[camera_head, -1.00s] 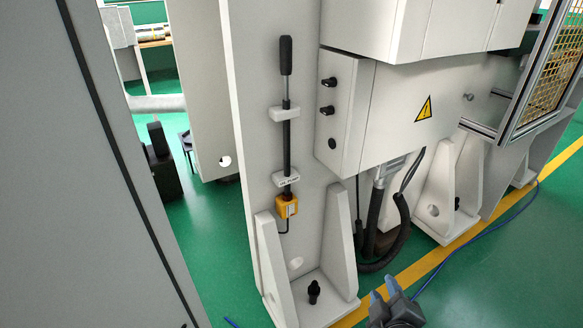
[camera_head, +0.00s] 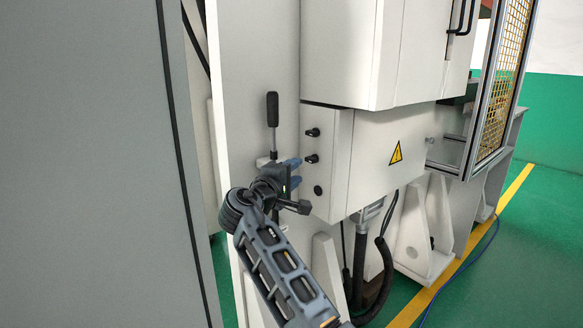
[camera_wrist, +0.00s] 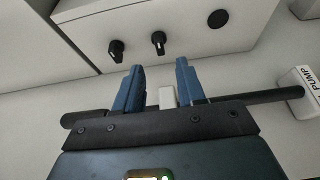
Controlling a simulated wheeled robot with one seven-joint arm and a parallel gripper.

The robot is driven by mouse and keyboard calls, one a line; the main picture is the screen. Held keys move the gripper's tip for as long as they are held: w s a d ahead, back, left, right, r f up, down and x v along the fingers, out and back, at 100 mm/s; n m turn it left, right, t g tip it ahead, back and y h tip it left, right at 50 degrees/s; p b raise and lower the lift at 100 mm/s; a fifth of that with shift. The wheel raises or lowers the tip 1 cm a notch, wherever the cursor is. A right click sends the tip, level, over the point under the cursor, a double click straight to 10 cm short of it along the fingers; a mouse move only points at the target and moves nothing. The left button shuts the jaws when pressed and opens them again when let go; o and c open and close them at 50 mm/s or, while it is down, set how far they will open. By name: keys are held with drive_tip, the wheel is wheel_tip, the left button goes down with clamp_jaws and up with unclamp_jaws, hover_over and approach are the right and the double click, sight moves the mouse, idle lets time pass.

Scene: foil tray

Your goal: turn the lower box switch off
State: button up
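The lower box switch (camera_head: 312,158) is a small black knob on the left side face of the white box (camera_head: 338,165). It sits under a matching upper switch (camera_head: 313,132) and above a round black button (camera_head: 319,190). My gripper (camera_head: 297,171) is open and empty, its blue fingertips close to that face at about the lower switch's height. In the wrist view, the lower switch (camera_wrist: 158,42) appears beyond and between the fingertips (camera_wrist: 160,66), apart from both. The upper switch (camera_wrist: 116,50) lies left of them. I cannot tell the knob's exact setting.
A black-handled lever (camera_head: 272,110) stands on the panel left of the box; my gripper covers its lower part. In the wrist view its rod crosses behind the fingers, near a white "PUMP" bracket (camera_wrist: 301,88). A grey panel (camera_head: 90,170) fills the left. Cables hang below the box.

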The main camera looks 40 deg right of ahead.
sight(309, 161)
drive_tip(key=shift+x, duration=3.8)
clamp_jaws()
